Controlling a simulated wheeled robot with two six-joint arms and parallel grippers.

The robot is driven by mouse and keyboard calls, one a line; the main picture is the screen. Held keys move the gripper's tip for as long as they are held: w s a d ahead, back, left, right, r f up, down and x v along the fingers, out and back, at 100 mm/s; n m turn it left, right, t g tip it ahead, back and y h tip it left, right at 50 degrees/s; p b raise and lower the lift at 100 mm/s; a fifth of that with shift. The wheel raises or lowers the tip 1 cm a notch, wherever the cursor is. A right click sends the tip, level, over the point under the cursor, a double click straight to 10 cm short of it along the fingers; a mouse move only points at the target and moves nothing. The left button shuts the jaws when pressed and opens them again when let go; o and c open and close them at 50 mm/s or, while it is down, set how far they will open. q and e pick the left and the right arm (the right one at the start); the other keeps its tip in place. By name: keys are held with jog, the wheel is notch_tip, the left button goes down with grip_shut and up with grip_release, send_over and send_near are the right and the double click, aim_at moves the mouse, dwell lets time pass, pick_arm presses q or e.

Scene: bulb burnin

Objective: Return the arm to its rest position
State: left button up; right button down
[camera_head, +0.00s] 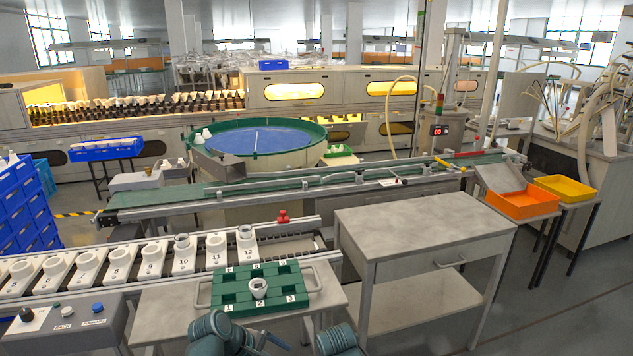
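Teal rounded parts of my two arms show at the bottom edge, one left of centre and a smaller one to its right. Neither gripper's fingers can be made out, so I see nothing held. The green tray (231,309) with numbered compartments lies on the grey table just beyond my arms. One white bulb-like piece (258,287) sits in its front middle area, near the number 2. The other compartments in view look empty.
A conveyor rail (60,273) with numbered white holders runs behind the tray at left. A control box (67,318) with buttons stands front left. A bare grey cart (420,226) stands right. Orange (521,204) and yellow (566,190) bins lie farther right.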

pick_arm(q)
jog(key=s+d+f+m+g+y, duration=0.35)
jog(key=s+m+y, duration=0.45)
jog(key=m, duration=0.8)
notch_tip(320, 180, up, 14)
jog(key=s+p, duration=0.1)
jog(key=p, duration=1.3)
jog(key=shift+f+h, duration=0.15)
jog(key=shift+h, duration=0.25)
jog(key=shift+s, duration=0.1)
